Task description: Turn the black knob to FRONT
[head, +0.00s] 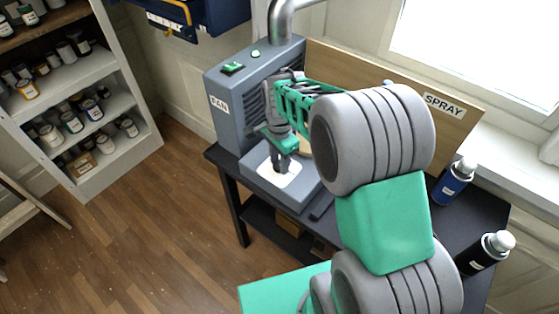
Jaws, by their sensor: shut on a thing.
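My gripper (280,168) points down over the base of the grey-blue fan unit (228,90), above a pale, bright patch (272,178) on that base. Its fingers are shut on a small dark thing, mostly hidden by the fingers. I cannot tell for sure whether this is the black knob. No other black knob shows clearly, and no FRONT mark can be read. The unit carries a FAN label (219,104) and a green switch (232,68) on top. My arm covers much of the area to the right of the gripper.
The unit stands on a dark table (235,166). A tan board with a SPRAY label (443,105) stands behind. A blue spray can (451,185) and a black one (484,253) are at the right. Shelves of jars (130,100) stand left; the wooden floor between is clear.

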